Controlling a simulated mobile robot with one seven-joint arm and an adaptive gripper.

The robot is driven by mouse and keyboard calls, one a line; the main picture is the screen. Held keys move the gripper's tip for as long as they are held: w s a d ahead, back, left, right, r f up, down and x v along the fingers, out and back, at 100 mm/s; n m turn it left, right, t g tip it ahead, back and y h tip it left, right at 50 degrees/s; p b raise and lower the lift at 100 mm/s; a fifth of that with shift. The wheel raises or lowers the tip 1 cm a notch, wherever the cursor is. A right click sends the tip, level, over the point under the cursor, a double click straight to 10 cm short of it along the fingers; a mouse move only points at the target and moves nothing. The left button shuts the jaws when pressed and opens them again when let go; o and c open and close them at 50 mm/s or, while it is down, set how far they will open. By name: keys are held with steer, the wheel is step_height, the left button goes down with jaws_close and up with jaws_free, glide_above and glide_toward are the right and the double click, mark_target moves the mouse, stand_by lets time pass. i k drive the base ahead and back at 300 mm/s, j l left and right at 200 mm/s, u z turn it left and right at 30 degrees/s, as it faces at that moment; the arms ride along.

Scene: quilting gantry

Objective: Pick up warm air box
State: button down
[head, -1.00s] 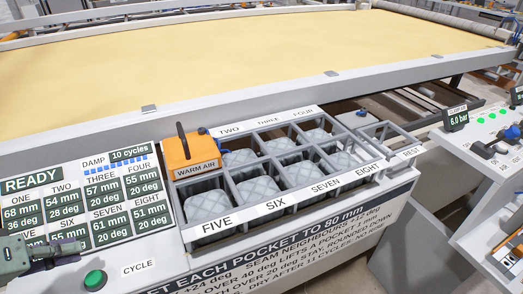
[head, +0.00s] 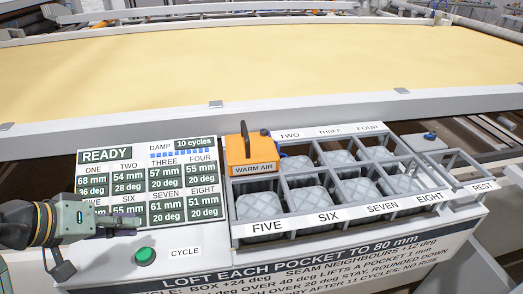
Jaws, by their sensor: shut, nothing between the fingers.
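The warm air box (head: 251,152) is orange with a dark handle on top and a white WARM AIR label on its front. It sits at the back left of the pocket rack, over the rack's far left cell. My gripper (head: 128,221) is at the lower left, in front of the display panel, pointing right. It is shut and empty, well apart from the box and to its left. Part of its fingers is small and hard to make out against the panel.
The rack (head: 335,215) holds several pale quilted pockets in cells labelled to EIGHT, with a REST bracket (head: 480,186) at its right. The display panel (head: 118,157) reads READY and 10 cycles. A green CYCLE button (head: 145,256) lies below my gripper. A yellow quilting bed stretches behind.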

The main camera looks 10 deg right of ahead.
mark_target(247, 154)
steer(key=l+u, duration=0.15)
steer(key=l, duration=0.25)
steer(key=k+l+u, duration=0.1)
steer(key=l, duration=0.25)
steer(key=k+l+u, duration=0.15)
steer(key=l, duration=0.25)
steer(key=k+l+u, duration=0.15)
steer(key=l, duration=0.2)
steer(key=i, duration=0.05)
